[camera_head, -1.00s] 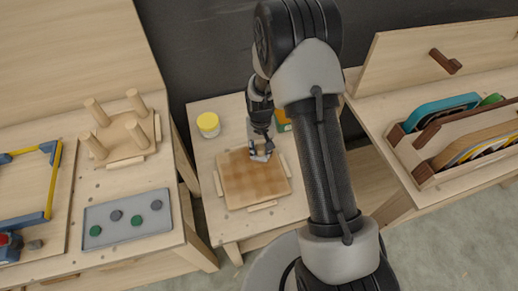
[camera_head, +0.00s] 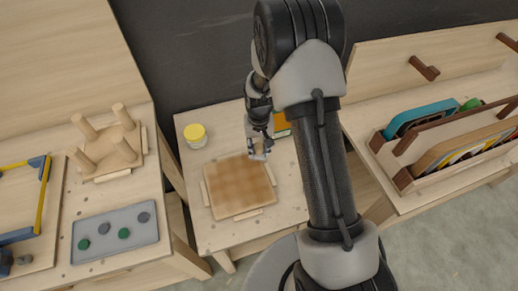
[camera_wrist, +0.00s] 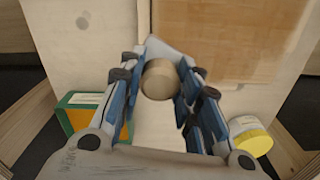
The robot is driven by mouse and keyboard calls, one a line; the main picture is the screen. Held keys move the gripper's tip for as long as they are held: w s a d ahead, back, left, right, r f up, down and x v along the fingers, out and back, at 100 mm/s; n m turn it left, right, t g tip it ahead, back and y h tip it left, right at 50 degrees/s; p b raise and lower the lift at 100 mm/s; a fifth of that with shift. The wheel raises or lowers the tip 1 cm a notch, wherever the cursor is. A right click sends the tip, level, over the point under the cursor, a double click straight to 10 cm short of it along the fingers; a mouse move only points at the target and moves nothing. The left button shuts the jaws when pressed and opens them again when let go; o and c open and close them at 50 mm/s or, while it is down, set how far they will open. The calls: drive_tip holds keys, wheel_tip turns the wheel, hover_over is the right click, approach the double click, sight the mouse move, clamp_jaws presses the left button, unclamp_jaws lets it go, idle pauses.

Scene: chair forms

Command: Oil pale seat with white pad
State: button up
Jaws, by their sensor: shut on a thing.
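The square seat (camera_head: 240,187) lies flat on the middle bench, between pale wooden strips. Its top looks tan-brown with a faint patchy grid of tones; it also shows in the wrist view (camera_wrist: 225,38). My gripper (camera_head: 258,154) is at the seat's far right corner in the head view. In the wrist view my gripper (camera_wrist: 158,88) is shut around a round tan knob (camera_wrist: 158,79). A white piece (camera_wrist: 160,122) shows below the knob between the fingers, apparently the pad. I cannot tell whether the pad touches the seat or bench.
A yellow-lidded white tin (camera_head: 195,136) and a green-and-orange box (camera_head: 281,124) stand behind the seat. The left bench holds an upturned stool form (camera_head: 108,150) and a grey tray (camera_head: 115,233). A wooden rack (camera_head: 402,182) stands at right.

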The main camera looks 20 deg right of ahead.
sight(258, 147)
drive_tip(key=shift+r+p, duration=0.9)
drive_tip(key=shift+r, duration=0.85)
drive_tip(key=shift+a, duration=0.1)
